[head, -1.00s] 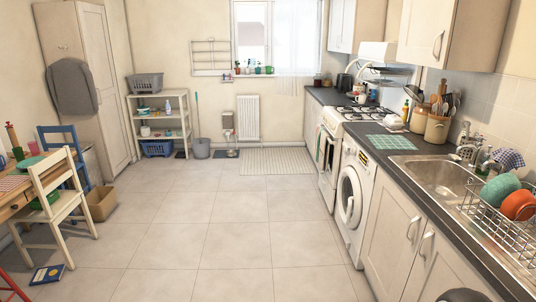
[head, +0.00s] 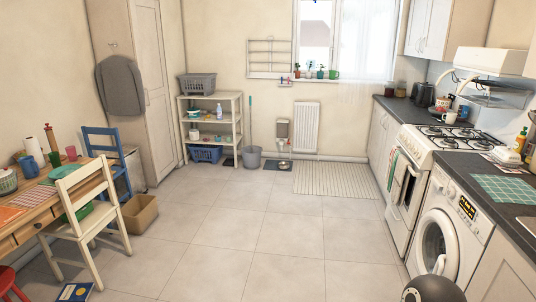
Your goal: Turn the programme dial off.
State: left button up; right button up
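The white washing machine (head: 437,246) stands under the dark counter at the right, with its round door on the front. Its control panel (head: 457,205) runs along the top of the front and carries a small dark display with yellow marks (head: 467,208). A small round shape on the panel, left of the display, looks like the programme dial (head: 451,191). It is too small to tell which way it points. Neither of my grippers is in view. A dark rounded part at the bottom edge, below the washer, looks like part of my own arm.
The white cooker (head: 408,190) stands just beyond the washer. A green checked mat (head: 505,189) lies on the counter. The tiled floor (head: 270,235) before the washer is clear. A cream chair (head: 88,220), wooden table and cardboard box (head: 139,213) stand at the left.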

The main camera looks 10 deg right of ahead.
aim_at(450, 192)
jog(key=u, duration=0.05)
jog(key=i, duration=1.45)
jog(key=z, duration=0.4)
jog(key=i, duration=1.35)
jog(key=z, duration=1)
jog(key=i, duration=1.2)
jog(key=z, duration=0.55)
jog(key=k, duration=0.85)
jog(key=z, duration=0.15)
jog(key=i, duration=0.9)
jog(key=u, duration=0.05)
